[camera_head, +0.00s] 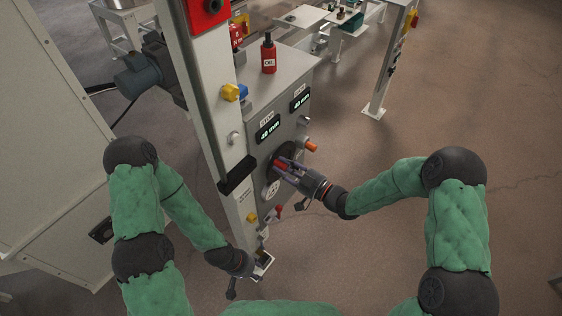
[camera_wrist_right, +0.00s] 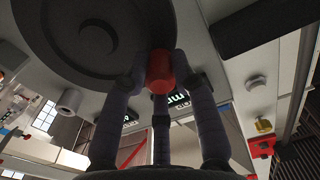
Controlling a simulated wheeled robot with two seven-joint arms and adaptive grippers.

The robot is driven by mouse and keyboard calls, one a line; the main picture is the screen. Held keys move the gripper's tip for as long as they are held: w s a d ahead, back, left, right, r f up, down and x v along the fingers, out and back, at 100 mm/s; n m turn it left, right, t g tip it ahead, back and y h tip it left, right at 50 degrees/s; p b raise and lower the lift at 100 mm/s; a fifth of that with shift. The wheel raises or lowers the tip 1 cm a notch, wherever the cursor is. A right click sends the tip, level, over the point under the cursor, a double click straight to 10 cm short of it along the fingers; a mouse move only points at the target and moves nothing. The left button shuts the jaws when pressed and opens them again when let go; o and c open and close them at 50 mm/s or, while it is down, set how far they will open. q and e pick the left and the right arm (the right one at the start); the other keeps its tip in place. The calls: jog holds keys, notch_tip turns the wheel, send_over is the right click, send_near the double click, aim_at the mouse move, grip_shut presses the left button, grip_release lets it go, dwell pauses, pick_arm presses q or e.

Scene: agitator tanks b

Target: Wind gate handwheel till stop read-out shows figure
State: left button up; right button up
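The dark round handwheel (camera_head: 286,152) is on the front of the grey cabinet. It fills the upper left of the right wrist view (camera_wrist_right: 95,40). Its red crank knob (camera_wrist_right: 160,69) sits between the fingertips of my right gripper (camera_head: 281,166), which are closed around it. Two small lit read-outs are above the wheel. The left read-out (camera_head: 268,130) and the right read-out (camera_head: 300,99) both appear to show 40 mm; their labels are too small to read surely. My left gripper (camera_head: 262,266) is low by the post's foot, away from the wheel; its fingers are unclear.
A red oil bottle (camera_head: 268,54) stands on the cabinet top (camera_head: 285,68). A pale post (camera_head: 205,100) with a black handle (camera_head: 237,175) rises left of the panel. An orange knob (camera_head: 310,146) and other small knobs surround the wheel. Floor to the right is clear.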

aim_at(285, 149)
grip_shut()
jog(key=shift+w+d+r+m+p, duration=0.25)
jog(key=shift+w+r+m+p, duration=0.1)
jog(key=shift+m+p, duration=0.3)
jog(key=m, duration=0.1)
jog(key=w+m+p, duration=0.1)
jog(key=shift+d+r+m, duration=0.3)
jog(key=shift+d+m, duration=0.05)
jog(key=shift+d, duration=0.05)
jog(key=shift+w+d+m+p, duration=0.1)
jog(key=shift+w+m+p, duration=0.05)
jog(key=shift+m+p, duration=0.25)
jog(key=m, duration=0.1)
jog(key=w+d+m+p, duration=0.1)
jog(key=m, duration=0.1)
jog(key=shift+w+r+p, duration=0.15)
jog(key=shift+w+p, duration=0.1)
jog(key=shift+p, duration=0.05)
jog(key=shift+w+d+m, duration=0.25)
jog(key=shift+w+m, duration=0.1)
jog(key=shift+m, duration=0.55)
